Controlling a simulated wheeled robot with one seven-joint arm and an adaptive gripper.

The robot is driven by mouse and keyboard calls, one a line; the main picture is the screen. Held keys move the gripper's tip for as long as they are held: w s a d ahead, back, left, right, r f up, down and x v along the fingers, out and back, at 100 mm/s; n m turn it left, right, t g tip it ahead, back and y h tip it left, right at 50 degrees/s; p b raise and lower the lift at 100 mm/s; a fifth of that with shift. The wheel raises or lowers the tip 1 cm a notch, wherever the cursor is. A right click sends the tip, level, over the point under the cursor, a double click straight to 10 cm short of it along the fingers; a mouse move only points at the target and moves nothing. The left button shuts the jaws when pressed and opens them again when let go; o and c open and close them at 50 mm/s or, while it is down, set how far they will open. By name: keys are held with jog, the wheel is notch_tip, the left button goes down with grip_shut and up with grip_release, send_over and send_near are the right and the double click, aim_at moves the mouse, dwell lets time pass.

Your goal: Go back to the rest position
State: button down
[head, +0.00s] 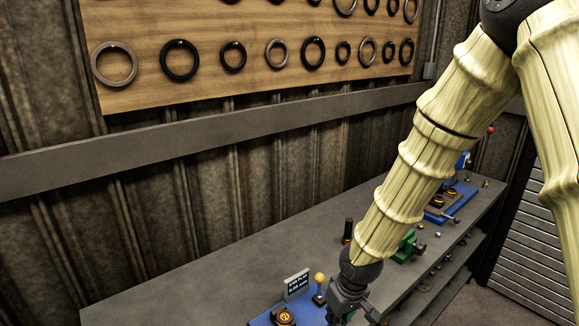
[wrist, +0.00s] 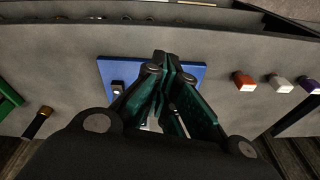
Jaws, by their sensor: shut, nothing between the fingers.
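In the wrist view my gripper (wrist: 168,62) is shut and empty, its dark green fingers meeting at the tips. It is over a blue plate (wrist: 194,74) on the grey bench, and it hides the middle of that plate. I cannot tell the height between them. In the head view my arm reaches down from the upper right to the bench, and the gripper's dark wrist end shows at the bottom edge. The fingertips are out of that view. A blue base (head: 262,319) with a small sign (head: 297,284) and a yellow-topped knob (head: 319,277) sits just left of it.
The grey bench (head: 215,285) runs along a corrugated wall, with a ring board (head: 250,50) above. A green device (head: 405,247) and a blue station (head: 455,203) stand farther along. In the wrist view, red (wrist: 244,81), white (wrist: 280,84) and purple (wrist: 309,81) blocks lie right.

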jog(key=s+d+f+m+b, duration=0.2)
jog(key=s+d+f, duration=0.3)
jog(key=s+f, duration=1)
jog(key=s+d+f+m+g+h+b, duration=0.1)
jog(key=s+d+f+m+b, duration=0.2)
jog(key=s+f, duration=1.2)
jog(key=d+f+b, duration=0.2)
jog(key=d+f, duration=0.1)
jog(key=f, duration=0.1)
jog(key=shift+s+d+f+g, duration=0.2)
jog(key=shift+f+g, duration=0.1)
jog(key=shift+f, duration=0.05)
dwell(0.7)
